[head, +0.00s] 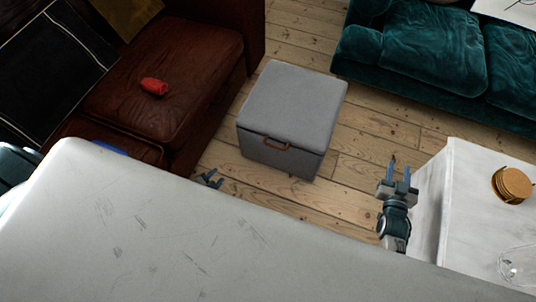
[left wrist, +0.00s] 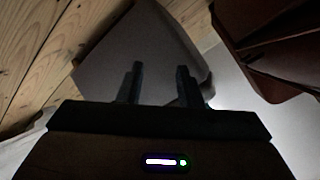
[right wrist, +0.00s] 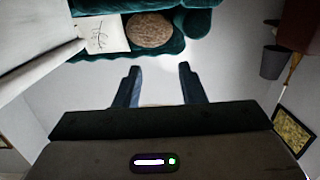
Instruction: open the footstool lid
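The footstool (head: 293,105) is a grey box with its lid shut, standing on the floorboards in the middle of the head view. A brown handle (head: 278,144) sits on its front face just below the lid edge. My left gripper (head: 211,178) is low and to the left in front of the footstool, apart from it and partly hidden by a large pale surface. In the left wrist view its two fingers (left wrist: 158,85) are apart and empty, with the grey footstool (left wrist: 145,50) beyond. My right gripper (head: 391,165) is open and empty, right of the footstool.
A brown leather sofa (head: 190,75) with a red can-like object (head: 154,86) stands to the left. A teal sofa (head: 430,50) is at the back right. A white table (head: 475,180) with coasters (head: 512,185) stands close to my right gripper. Bare floor surrounds the footstool's front.

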